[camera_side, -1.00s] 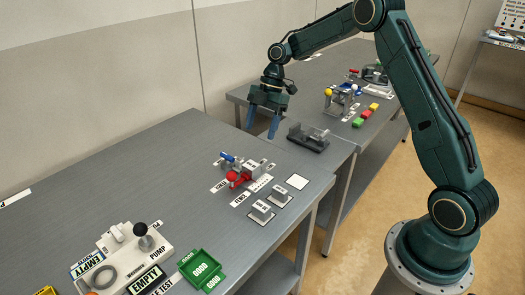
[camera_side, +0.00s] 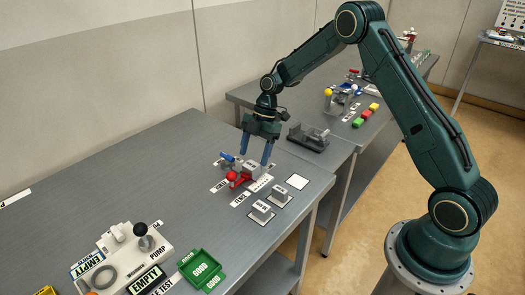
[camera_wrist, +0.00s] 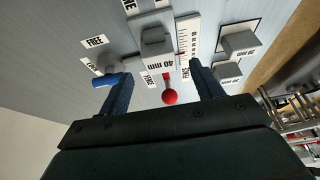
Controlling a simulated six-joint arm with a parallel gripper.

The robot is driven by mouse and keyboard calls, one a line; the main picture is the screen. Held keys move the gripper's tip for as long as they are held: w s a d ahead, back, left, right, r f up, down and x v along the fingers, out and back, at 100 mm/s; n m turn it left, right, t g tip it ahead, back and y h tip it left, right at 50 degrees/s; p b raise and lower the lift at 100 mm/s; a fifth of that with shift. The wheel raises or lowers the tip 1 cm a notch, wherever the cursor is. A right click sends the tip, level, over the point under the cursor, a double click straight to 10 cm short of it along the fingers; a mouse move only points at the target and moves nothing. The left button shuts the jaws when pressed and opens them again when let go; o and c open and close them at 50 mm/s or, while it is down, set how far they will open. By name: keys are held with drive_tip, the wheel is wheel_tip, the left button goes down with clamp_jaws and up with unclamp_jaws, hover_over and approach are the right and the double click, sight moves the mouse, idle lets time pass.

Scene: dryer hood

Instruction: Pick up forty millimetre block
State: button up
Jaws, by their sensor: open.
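A grey block (camera_side: 252,170) sits in a small fixture with a red clamp (camera_side: 236,178) on the bench. In the wrist view the block (camera_wrist: 155,40) has a "40 mm" marking on or beside it. My gripper (camera_side: 256,148) is open and empty, fingers pointing down, just above and behind the fixture. In the wrist view the fingertips (camera_wrist: 160,78) lie wide apart, with the block ahead between them. The right fingertip overlaps the block's area in the side view, so contact is hard to judge. The clamp's red knob (camera_wrist: 170,96) shows between the fingers.
A blue handle (camera_side: 227,157) stands left of the block. A dark vise (camera_side: 308,138) is behind right.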

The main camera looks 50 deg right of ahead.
sight(251, 165)
drive_tip(key=shift+x, duration=2.35)
drive_tip(key=shift+c, duration=0.4)
drive_tip(key=c, duration=1.2)
drive_tip(key=shift+o, duration=0.2)
drive_tip(key=shift+r, duration=0.15)
wheel_tip(251, 165, up, 20)
